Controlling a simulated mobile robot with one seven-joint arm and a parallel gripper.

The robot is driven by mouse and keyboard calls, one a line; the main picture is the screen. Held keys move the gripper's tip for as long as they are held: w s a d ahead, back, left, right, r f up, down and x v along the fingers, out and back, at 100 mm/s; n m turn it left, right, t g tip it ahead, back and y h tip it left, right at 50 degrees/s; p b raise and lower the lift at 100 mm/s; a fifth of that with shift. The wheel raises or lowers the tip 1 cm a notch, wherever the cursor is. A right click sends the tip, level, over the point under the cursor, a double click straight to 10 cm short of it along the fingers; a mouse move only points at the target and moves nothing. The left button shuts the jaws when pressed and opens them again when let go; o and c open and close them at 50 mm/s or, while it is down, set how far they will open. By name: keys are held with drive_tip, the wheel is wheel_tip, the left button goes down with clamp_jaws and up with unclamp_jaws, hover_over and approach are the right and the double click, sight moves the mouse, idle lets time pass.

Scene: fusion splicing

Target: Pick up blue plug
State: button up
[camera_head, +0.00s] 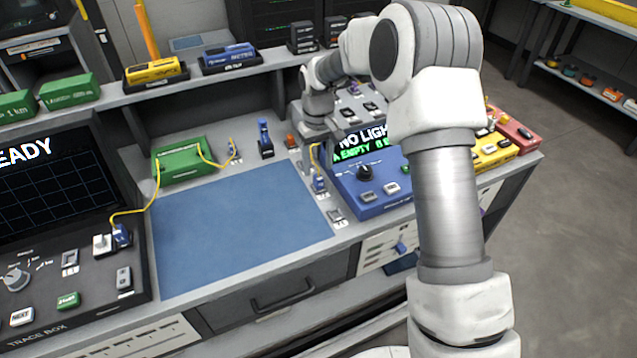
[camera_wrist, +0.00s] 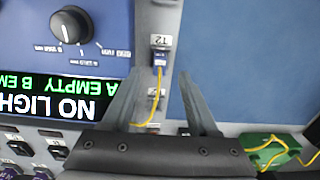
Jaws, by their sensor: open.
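A blue plug (camera_head: 319,184) with a yellow cable stands at the left edge of the blue meter, beside the blue mat. In the wrist view a blue plug (camera_wrist: 159,58) with a yellow cable lies ahead of and between my fingertips. My gripper (camera_wrist: 159,76) is open and empty, its two fingers spread either side of the cable. Another blue plug (camera_head: 121,236) is at the trace box on the left, and a blue-ended cable (camera_head: 232,152) leads from the green box (camera_head: 181,160). In the head view my arm partly hides the area around my fingers.
The blue meter (camera_head: 369,200) reads "NO LIGHT" and stands close to the right of the plug. The blue mat (camera_head: 235,225) is clear. A blue upright tool (camera_head: 264,139) stands behind it. A yellow device (camera_head: 493,150) is farther right.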

sight(319, 177)
wheel_tip(319, 177, down, 5)
drive_tip(key=shift+b, duration=0.3)
clamp_jaws()
